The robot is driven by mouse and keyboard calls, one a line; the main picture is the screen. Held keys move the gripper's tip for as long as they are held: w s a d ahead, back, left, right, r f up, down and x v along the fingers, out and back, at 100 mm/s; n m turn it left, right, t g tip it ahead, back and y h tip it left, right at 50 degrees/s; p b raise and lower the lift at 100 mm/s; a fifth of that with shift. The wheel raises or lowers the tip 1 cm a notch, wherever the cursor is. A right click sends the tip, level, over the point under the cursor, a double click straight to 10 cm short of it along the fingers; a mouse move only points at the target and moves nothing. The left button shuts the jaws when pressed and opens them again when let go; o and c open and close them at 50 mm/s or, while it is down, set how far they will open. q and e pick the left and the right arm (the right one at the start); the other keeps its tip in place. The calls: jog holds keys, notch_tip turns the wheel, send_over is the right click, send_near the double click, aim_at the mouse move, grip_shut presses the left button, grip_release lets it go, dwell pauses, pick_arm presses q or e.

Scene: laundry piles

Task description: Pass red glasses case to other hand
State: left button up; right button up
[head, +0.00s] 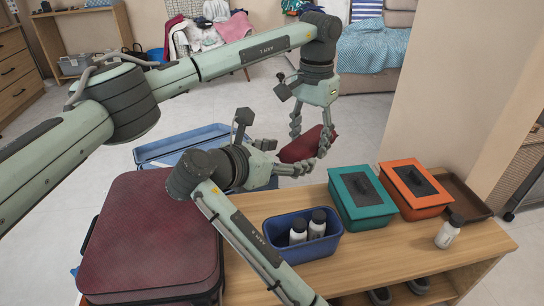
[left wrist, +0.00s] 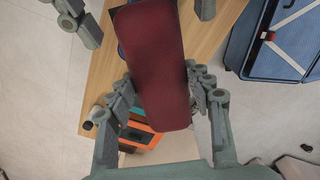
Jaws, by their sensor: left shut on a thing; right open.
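The red glasses case (head: 298,149) is a dark red, rounded, elongated case held in the air beyond the wooden bench. My left gripper (head: 311,138) points down and is shut on it. In the left wrist view the case (left wrist: 155,65) sits between the left fingers (left wrist: 163,95), its long far end reaching away. My right gripper (head: 284,157) is open at the left end of the case. In the left wrist view its fingers (left wrist: 142,14) show at the top, one on each side of the case. I cannot tell whether they touch it.
The wooden bench (head: 478,250) carries a dark red suitcase (head: 150,235), a blue bin (head: 330,247) with white bottles, a teal box (head: 362,200), an orange box (head: 415,188), a brown tray (head: 470,200) and a loose white bottle (head: 449,232). A blue container (head: 180,145) stands behind.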

jog(key=shift+x, duration=1.6)
jog(key=c, duration=1.2)
pick_arm(q)
jog(key=o, duration=1.3)
pick_arm(e)
jog(key=shift+c, duration=0.6)
pick_arm(q)
jog(key=shift+r, duration=0.1)
